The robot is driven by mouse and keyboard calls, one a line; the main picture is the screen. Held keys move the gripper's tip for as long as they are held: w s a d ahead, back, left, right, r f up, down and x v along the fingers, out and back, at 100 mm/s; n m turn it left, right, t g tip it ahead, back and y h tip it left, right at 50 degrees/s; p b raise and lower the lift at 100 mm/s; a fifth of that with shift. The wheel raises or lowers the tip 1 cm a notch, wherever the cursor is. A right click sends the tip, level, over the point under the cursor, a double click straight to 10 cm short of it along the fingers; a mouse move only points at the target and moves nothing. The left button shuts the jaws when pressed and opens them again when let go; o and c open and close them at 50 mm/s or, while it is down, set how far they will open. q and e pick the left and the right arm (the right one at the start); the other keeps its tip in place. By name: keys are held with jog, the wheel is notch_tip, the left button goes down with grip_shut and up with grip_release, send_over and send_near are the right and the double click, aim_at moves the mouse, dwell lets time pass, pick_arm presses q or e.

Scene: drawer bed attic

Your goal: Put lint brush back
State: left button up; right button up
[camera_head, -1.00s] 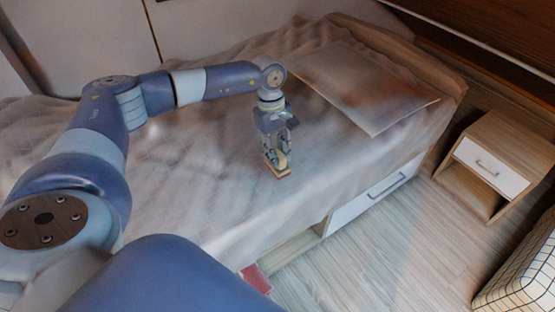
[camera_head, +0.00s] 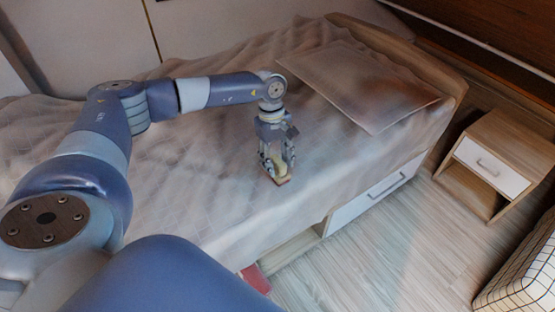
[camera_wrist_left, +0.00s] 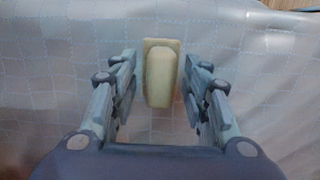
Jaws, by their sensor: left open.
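The lint brush (camera_head: 281,172) lies on the bed near its front edge, partly hidden by my left gripper (camera_head: 278,168) in the head view. In the left wrist view the brush (camera_wrist_left: 160,75) is pale yellow, with a rounded raised handle on a flat rectangular base. My left gripper (camera_wrist_left: 160,95) points down over it, open, with one finger on each side. Narrow gaps show between the fingers and the brush. My right gripper is not in view.
The bed (camera_head: 190,185) has a rumpled cover and a flat pillow (camera_head: 360,85). A white drawer (camera_head: 375,195) sits under the bed beside an open compartment with a red item (camera_head: 256,278). A nightstand (camera_head: 500,160) stands at right. The floor (camera_head: 400,250) between is clear.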

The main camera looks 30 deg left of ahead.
pick_arm(q)
jog(key=shift+r, duration=0.2)
notch_tip(320, 180, up, 12)
jog(key=a+p, duration=0.1)
jog(key=shift+w+a+f, duration=0.15)
jog(key=shift+w+a, duration=0.25)
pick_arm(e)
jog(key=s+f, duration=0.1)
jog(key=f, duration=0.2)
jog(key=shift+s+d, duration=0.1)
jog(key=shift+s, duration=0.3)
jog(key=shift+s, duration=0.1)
